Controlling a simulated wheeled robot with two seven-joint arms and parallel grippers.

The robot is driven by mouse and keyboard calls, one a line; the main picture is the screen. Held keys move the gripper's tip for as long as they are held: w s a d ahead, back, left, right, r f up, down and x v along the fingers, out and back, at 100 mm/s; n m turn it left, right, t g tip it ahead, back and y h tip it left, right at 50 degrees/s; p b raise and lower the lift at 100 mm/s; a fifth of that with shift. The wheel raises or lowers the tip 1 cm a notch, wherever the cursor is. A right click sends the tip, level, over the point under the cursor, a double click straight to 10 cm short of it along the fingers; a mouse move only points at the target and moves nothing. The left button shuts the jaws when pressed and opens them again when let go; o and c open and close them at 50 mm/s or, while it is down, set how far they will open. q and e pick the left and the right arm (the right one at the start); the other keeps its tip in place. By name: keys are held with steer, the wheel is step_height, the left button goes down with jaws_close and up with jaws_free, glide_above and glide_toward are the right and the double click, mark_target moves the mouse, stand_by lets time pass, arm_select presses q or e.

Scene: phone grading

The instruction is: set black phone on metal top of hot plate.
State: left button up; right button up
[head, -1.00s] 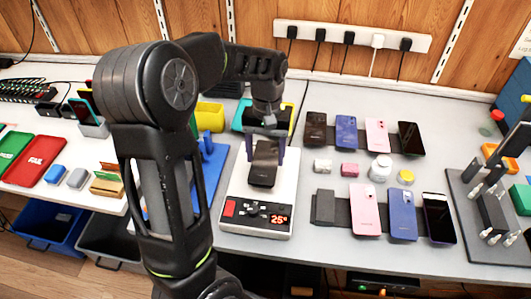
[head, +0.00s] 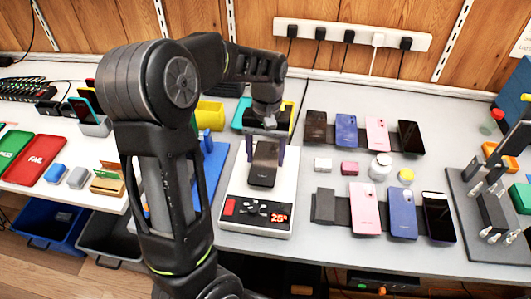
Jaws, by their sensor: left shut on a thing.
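The hot plate (head: 283,211) is a white box with a red switch and a red "25°" display at its front. The black phone (head: 263,165) is over the hot plate's top, its back facing up. My left gripper (head: 265,150) reaches down from above, its fingers on either side of the phone, shut on it. My right gripper is not in view.
Right of the hot plate, several phones (head: 364,209) lie in two rows on dark strips, with small blocks between them. A blue stand (head: 209,170) is close on the left. A power strip (head: 352,35) is on the wall behind. A dark fixture (head: 485,205) stands far right.

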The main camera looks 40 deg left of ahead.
arm_select(q)
steer(key=o, duration=1.6)
steer(key=shift+o, duration=0.2)
steer(key=shift+o, duration=0.9)
steer(key=shift+r+p, duration=0.65)
steer(key=shift+r, duration=0.05)
step_height(320, 180, up, 7)
steer(key=p, duration=0.5)
steer(key=shift+p, duration=0.4)
steer(key=shift+f, duration=0.1)
